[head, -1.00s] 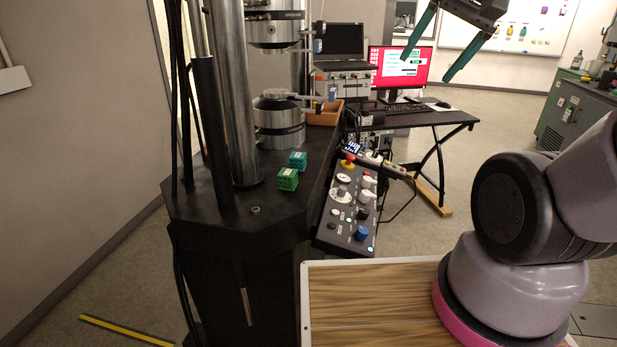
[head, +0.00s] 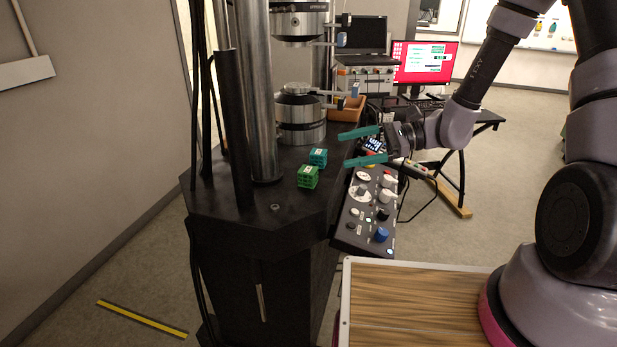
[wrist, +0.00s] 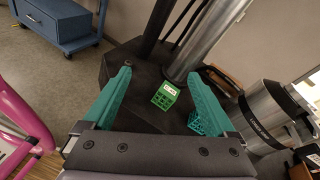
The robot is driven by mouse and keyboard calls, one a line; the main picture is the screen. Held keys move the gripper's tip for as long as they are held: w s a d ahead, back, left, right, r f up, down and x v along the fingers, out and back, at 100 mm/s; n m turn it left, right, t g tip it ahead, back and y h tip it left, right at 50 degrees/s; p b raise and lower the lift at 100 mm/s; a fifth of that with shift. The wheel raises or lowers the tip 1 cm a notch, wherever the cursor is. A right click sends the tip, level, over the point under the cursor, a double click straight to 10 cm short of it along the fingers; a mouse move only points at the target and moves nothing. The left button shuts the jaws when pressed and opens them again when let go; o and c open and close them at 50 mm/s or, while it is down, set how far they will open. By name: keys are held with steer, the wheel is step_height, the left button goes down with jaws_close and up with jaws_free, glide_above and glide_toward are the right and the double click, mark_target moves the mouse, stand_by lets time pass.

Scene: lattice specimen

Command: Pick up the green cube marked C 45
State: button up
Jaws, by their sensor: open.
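The green lattice cube (head: 308,177) stands on the black base of the testing machine, near its front right edge. In the wrist view the green cube (wrist: 165,95) shows a white label on top, too small to read surely. A teal lattice cube (head: 318,157) stands just behind it; it also shows in the wrist view (wrist: 203,123), partly behind the right finger. My gripper (head: 352,147) has teal fingers, is open and empty, and is to the right of both cubes, apart from them. In the wrist view the green cube lies between and beyond the fingertips (wrist: 162,80).
Steel columns (head: 261,95) and a cylindrical lower grip (head: 300,118) stand behind the cubes. A control panel (head: 366,208) with knobs juts out at the right of the base. An orange-brown bin (head: 350,107) is farther back. The black base (head: 240,207) is clear in front of the cubes.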

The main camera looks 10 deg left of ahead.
mark_target(301, 169)
steer(key=w+a+f+m+t, duration=0.1)
steer(key=f+m+t, duration=0.1)
steer(key=f, duration=0.1)
steer(key=w+a+f+m+t+y, duration=0.1)
steer(key=f+m, duration=0.2)
steer(key=w+a+f+m+t+y, duration=0.1)
steer(key=f+m+t, duration=0.1)
steer(key=f, duration=0.2)
steer(key=shift+w+a+m+t, duration=0.15)
steer(key=shift+a+m+t, duration=0.15)
steer(key=shift+a+m, duration=0.1)
steer(key=a, duration=0.2)
steer(key=w+a, duration=0.1)
steer(key=a, duration=0.6)
steer(key=shift+w+a+r, duration=0.15)
steer(key=shift+w+r, duration=0.05)
steer(key=shift+r, duration=0.05)
steer(key=shift+w+a, duration=0.15)
steer(key=shift+a, duration=0.4)
steer(key=c, duration=1.4)
steer(key=shift+r, duration=0.15)
